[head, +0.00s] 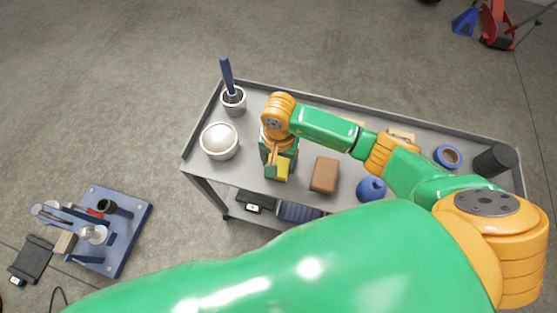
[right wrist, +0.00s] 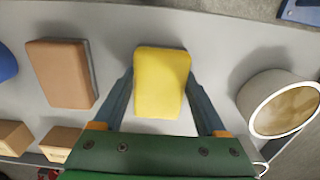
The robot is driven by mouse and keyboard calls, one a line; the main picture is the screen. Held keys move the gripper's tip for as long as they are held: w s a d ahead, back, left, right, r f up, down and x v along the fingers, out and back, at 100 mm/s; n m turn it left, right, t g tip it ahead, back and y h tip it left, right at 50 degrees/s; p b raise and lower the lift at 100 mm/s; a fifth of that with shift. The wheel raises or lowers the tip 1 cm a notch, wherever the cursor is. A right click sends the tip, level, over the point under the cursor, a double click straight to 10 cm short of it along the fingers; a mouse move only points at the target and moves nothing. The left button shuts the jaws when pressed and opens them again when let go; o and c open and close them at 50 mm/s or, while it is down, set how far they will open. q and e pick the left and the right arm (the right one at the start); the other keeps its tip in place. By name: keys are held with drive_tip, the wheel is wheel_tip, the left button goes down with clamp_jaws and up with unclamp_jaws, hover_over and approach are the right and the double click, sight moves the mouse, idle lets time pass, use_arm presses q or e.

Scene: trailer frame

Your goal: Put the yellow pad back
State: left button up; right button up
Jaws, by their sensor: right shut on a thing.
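The yellow pad (right wrist: 161,80) is a small rounded block between the two fingers of my right gripper (right wrist: 160,92), which is shut on its sides. In the head view the pad (head: 284,170) shows at the fingertips of the right gripper (head: 278,168), over the front left part of the grey cart top. A shadow lies beside the pad in the right wrist view; I cannot tell whether it touches the cart top or hangs just above it. My left gripper is not in view.
The grey cart (head: 256,92) has a raised rim. A white bowl (head: 219,139) and a cup with a blue-handled brush (head: 233,97) stand left of the gripper. A brown block (head: 324,174) and a blue round object (head: 371,189) stand right. Tape (head: 447,156) and a black cylinder (head: 493,160) are farther right.

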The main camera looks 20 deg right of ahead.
sight(279, 163)
drive_tip(key=shift+f, duration=0.15)
drive_tip(key=shift+f, duration=0.15)
drive_tip(key=o, duration=1.5)
drive_tip(key=shift+o, duration=0.2)
drive_tip(key=shift+r, duration=0.4)
wheel_tip(279, 163, up, 12)
drive_tip(key=shift+f, duration=0.2)
